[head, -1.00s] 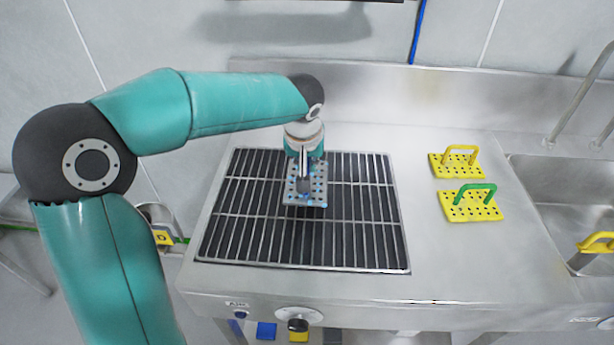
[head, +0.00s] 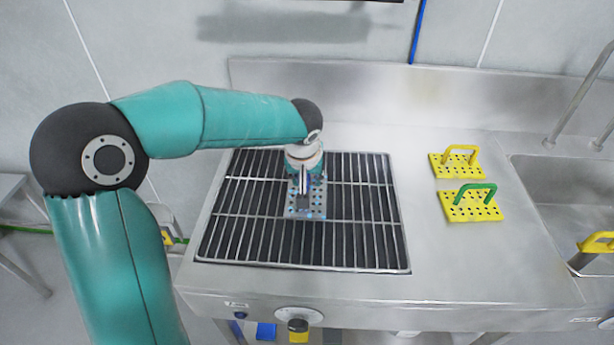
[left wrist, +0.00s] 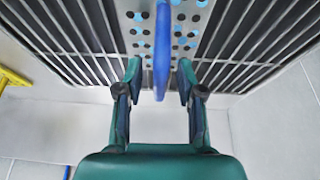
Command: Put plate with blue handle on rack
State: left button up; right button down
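The grey perforated plate (head: 316,211) lies on the wire rack (head: 300,267), near its middle. Its blue handle (left wrist: 161,50) stands up from the plate (left wrist: 192,22) in the left wrist view. In the head view my gripper largely hides the handle. My left gripper (head: 304,198) is over the plate. In the left wrist view its two fingers (left wrist: 160,80) are spread on either side of the handle, with a gap on both sides. My right gripper is in neither view.
A yellow plate with a yellow handle (head: 443,171) and one with a green handle (head: 455,213) lie on the steel counter right of the rack. A sink (head: 560,185) is at the far right, with another yellow handle (head: 597,241) by it. A backsplash (head: 360,90) runs behind.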

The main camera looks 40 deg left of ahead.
pick_arm(q)
jog(key=v, duration=1.2)
jog(key=shift+s, duration=0.1)
dwell(0.4)
